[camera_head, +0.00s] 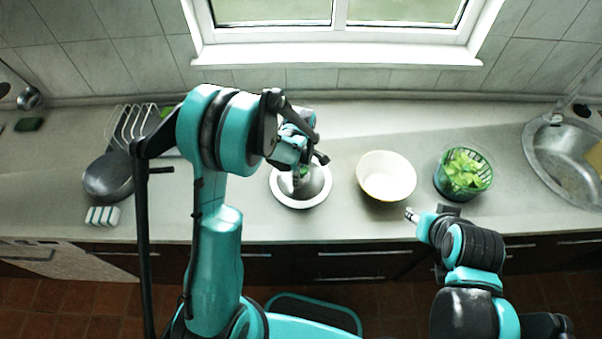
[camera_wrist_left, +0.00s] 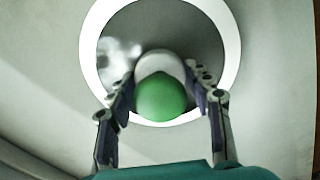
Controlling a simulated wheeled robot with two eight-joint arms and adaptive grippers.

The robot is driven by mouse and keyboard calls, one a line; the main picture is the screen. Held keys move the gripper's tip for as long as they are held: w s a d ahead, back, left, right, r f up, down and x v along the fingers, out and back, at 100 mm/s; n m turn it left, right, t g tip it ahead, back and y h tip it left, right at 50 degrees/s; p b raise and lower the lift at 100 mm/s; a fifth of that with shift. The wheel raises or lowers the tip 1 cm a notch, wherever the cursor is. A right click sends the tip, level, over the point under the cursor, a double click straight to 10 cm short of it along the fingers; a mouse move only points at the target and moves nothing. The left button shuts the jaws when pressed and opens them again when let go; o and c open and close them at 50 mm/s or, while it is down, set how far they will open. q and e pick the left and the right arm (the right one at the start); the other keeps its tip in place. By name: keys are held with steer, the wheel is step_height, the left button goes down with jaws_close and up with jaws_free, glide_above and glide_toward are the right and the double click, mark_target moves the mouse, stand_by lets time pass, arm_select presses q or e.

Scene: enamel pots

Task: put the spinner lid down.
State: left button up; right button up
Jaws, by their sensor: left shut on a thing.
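The spinner lid (camera_head: 319,198) is a round disc with a white rim and a grey middle, at the counter's centre. In the left wrist view the lid (camera_wrist_left: 231,42) has a white collar and a green knob (camera_wrist_left: 162,98). My left gripper (camera_head: 302,172) is above the lid, its fingers (camera_wrist_left: 163,92) shut on the knob from both sides. I cannot tell whether the lid touches the counter. The glass spinner bowl (camera_head: 463,174) with green leaves stands at the right, uncovered. My right gripper (camera_head: 411,215) is near the counter's front edge; its fingers are too small to read.
A cream bowl (camera_head: 386,176) stands between the lid and the spinner bowl. A sink (camera_head: 567,157) is at the far right. A dish rack (camera_head: 132,122), dark pan (camera_head: 109,177) and striped sponge (camera_head: 102,216) are at the left. The counter behind the bowls is clear.

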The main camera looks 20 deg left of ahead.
arm_select(q)
steer(key=o, duration=1.3)
steer(key=shift+f, duration=0.1)
steer(key=shift+o, duration=0.2)
